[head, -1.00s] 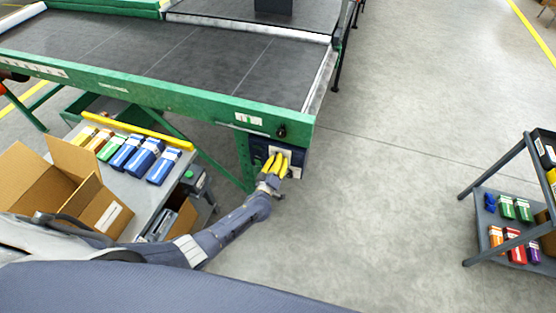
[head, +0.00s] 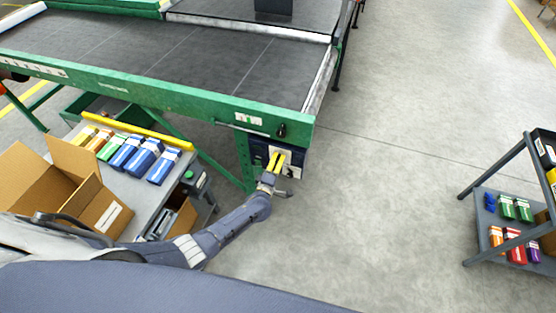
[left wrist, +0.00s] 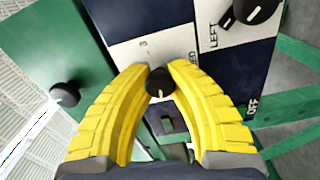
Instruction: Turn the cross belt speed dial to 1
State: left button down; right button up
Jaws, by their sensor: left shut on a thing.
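The cross belt speed dial looks to be the small black knob (left wrist: 159,83) on a white plate of the control panel, between my fingertips in the left wrist view. Its pointer cannot be read. My left gripper (head: 278,157) has yellow fingers and is at the panel below the green machine's corner; in the left wrist view its fingertips (left wrist: 163,75) are shut on the knob from both sides. In the head view the fingers hide the knob. My right gripper is not in view.
Another black knob (left wrist: 252,10) sits beside it near the words LEFT and OFF, and one (left wrist: 65,94) is on the green frame. A table with colored boxes and an open carton (head: 95,208) stands left. A grey cart (head: 480,240) is far right; the floor between is clear.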

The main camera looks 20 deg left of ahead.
pick_arm(q)
jog(key=shift+s+d+f, duration=0.25)
jog(key=shift+d+f, duration=0.05)
jog(key=c, duration=1.5)
grip_release()
jog(key=shift+c, duration=0.2)
jog(key=o, duration=0.5)
jog(key=shift+w+a+r, duration=0.15)
jog(key=shift+a+r, duration=0.05)
jog(key=shift+r, duration=0.05)
jog(key=shift+s+a, duration=0.15)
jog(key=shift+s, duration=2.85)
jog(key=shift+s+a, duration=0.15)
jog(key=shift+s, duration=2.85)
